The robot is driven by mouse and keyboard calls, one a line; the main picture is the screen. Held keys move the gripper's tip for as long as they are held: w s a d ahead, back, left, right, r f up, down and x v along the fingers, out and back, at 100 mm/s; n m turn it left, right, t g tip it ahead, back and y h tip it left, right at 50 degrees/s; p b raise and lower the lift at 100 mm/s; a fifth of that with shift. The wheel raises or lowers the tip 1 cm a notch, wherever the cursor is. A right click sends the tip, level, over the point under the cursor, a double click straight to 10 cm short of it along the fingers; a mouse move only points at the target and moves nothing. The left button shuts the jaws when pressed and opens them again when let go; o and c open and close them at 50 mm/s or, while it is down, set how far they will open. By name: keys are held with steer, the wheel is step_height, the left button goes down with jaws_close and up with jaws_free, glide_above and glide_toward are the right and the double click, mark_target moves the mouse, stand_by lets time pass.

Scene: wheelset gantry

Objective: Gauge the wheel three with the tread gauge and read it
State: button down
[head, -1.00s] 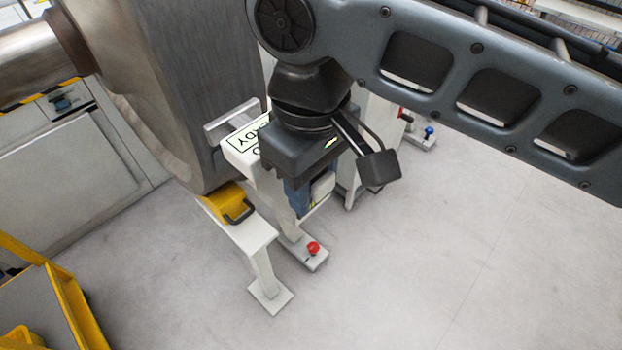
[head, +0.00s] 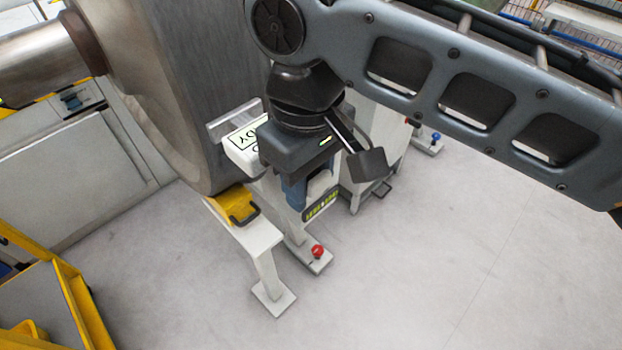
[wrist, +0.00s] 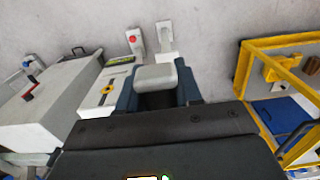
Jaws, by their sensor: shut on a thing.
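Wheel three is most likely the large grey steel wheel (head: 215,65) at the upper left in the head view, on a thick axle (head: 35,60). My gripper (head: 308,188) is beside it and shut on the tread gauge. The gauge has a white body (head: 236,157) with a pale green display whose text is partly hidden, ending in "DY". Its grey crossbar (head: 235,120) is close against the wheel; I cannot tell whether it touches. In the wrist view a light grey block (wrist: 157,77) sits between the blue fingers of my gripper (wrist: 157,95).
A yellow chock (head: 232,204) sits on a white stand (head: 265,262) under the wheel. A red button (head: 318,251) is on a foot nearby, and a lit green sign (head: 320,204) is behind my gripper. A yellow-framed trolley (head: 75,305) stands lower left. Floor at right is clear.

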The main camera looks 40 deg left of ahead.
steer(key=shift+w+a+p, duration=0.1)
steer(key=shift+a+p, duration=0.25)
steer(key=shift+a, duration=1.05)
steer(key=shift+d, duration=0.15)
stand_by(0.9)
steer(key=d+p, duration=0.2)
steer(key=d, duration=0.6)
steer(key=shift+s+d+p, duration=0.35)
steer(key=shift+p, duration=0.05)
stand_by(0.5)
stand_by(0.5)
